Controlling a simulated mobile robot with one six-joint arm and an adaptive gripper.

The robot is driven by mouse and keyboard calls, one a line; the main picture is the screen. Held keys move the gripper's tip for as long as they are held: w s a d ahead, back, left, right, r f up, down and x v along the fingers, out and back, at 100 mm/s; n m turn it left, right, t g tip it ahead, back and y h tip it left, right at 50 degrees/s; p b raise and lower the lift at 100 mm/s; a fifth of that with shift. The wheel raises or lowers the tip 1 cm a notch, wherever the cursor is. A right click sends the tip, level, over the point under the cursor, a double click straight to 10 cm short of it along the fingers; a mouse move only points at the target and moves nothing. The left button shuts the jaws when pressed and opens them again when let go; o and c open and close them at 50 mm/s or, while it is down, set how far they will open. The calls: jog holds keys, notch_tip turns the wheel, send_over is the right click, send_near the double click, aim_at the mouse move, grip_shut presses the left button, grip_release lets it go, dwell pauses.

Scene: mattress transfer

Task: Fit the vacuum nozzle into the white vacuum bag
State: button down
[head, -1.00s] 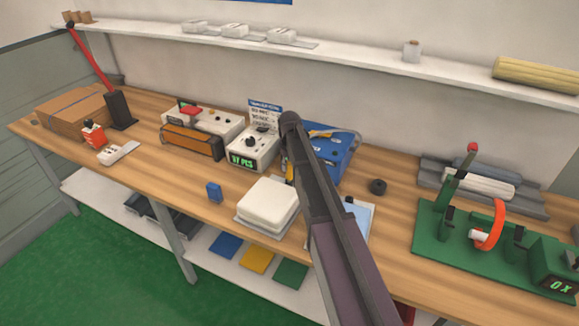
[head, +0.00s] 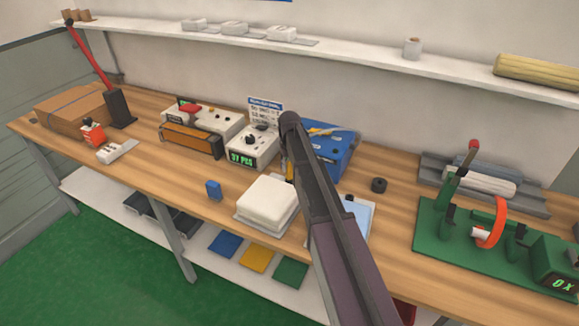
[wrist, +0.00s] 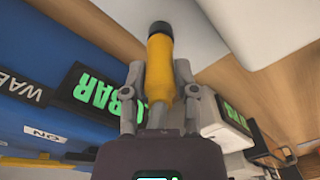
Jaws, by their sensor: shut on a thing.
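My gripper (wrist: 158,76) is shut on the vacuum nozzle (wrist: 160,58), a yellow cylinder with a black tip. The tip points away from the gripper, toward the top of the wrist view. The white vacuum bag (head: 267,199) lies flat on the bench, just left of my arm in the head view. Its white surface also shows at the top of the wrist view (wrist: 265,25), beyond and beside the tip. The nozzle looks apart from the bag, but the depth is hard to tell. In the head view my arm hides most of the gripper; a sliver of yellow shows beside it.
A blue machine (head: 333,150) stands behind my arm, and its green-lit display shows in the wrist view. A white counter box (head: 252,147) is behind the bag. A green fixture (head: 470,240) stands at the right.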

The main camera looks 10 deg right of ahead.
jog(key=shift+f, duration=0.1)
jog(key=shift+c, duration=1.5)
grip_release()
notch_tip(320, 180, up, 10)
jog(key=p, duration=0.9)
jog(key=shift+f, duration=0.15)
jog(key=shift+s, duration=0.1)
jog(key=s+m, duration=0.1)
jog(key=s, duration=2.8)
jog(key=shift+d+m, duration=0.15)
jog(key=shift+m, duration=0.25)
jog(key=shift+w, duration=0.1)
